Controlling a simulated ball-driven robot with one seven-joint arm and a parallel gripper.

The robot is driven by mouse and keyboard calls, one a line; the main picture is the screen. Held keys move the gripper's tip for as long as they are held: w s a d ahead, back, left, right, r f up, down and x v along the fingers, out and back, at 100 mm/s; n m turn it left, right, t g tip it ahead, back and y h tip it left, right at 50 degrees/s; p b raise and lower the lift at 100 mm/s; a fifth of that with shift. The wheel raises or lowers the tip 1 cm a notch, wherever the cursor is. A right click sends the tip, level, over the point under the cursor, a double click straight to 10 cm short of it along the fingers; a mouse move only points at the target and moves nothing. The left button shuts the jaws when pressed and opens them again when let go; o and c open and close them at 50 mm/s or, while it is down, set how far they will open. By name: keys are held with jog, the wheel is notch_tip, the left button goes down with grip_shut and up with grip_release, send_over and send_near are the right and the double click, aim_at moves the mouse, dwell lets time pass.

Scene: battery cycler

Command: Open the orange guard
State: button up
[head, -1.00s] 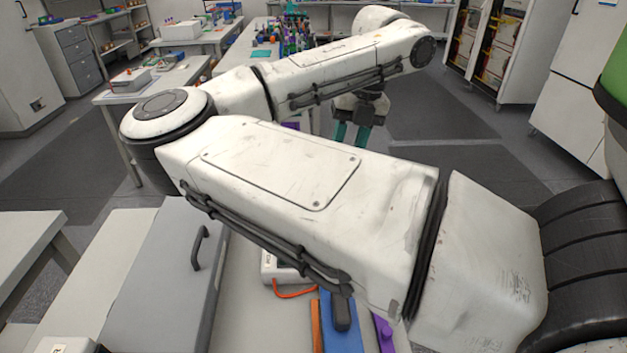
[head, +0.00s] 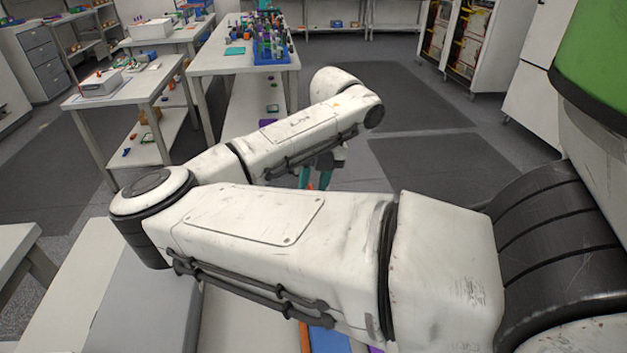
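My gripper (head: 316,180) is small and partly hidden behind my own arm in the head view. Its two teal fingers stand apart and hang beyond the forearm, over the grey floor area. A small orange-red patch shows close to the fingers; I cannot tell what it is or whether it touches them. I cannot make out an orange guard for certain. A narrow orange strip (head: 304,338) shows at the bottom edge, beside a blue piece, mostly hidden by my arm.
A bench with a blue crate (head: 272,52) of coloured items stands at the back. A white side table (head: 130,88) is at the left. Open cabinets (head: 468,45) stand at the back right. A grey box-like surface (head: 145,305) lies under my arm at lower left. Dark floor mats are clear.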

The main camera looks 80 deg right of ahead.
grip_shut()
dwell(0.5)
jog(key=w+g+b, duration=0.1)
jog(key=w+r+g+h+b, duration=0.1)
jog(key=g+b, duration=0.1)
jog(key=w+a+g+b, duration=0.1)
jog(key=shift+r+h, duration=0.25)
jog(key=shift+h, duration=0.15)
jog(key=g, duration=0.1)
jog(key=w+g+h+b, duration=0.1)
jog(key=w+a+g+b, duration=0.1)
jog(key=shift+r+g, duration=0.3)
jog(key=shift+g, duration=0.1)
jog(key=w+g+h+b, duration=0.1)
jog(key=w+a+g, duration=0.1)
jog(key=g, duration=0.1)
jog(key=shift+w+f+h+b, duration=0.15)
jog(key=shift+w+h+b, duration=0.05)
jog(key=shift+h+b, duration=0.2)
jog(key=shift+w+a+f+g+h+b, duration=0.2)
jog(key=shift+w+f+g+h+b, duration=0.25)
jog(key=shift+g, duration=0.5)
jog(key=shift+w+a+f+g+h+b, duration=0.25)
jog(key=shift+w+g+b, duration=0.3)
jog(key=shift+g+b, duration=0.3)
jog(key=shift+w+a+f+g+h+b, duration=0.2)
jog(key=shift+w+g+h+b, duration=0.25)
jog(key=shift+g, duration=0.55)
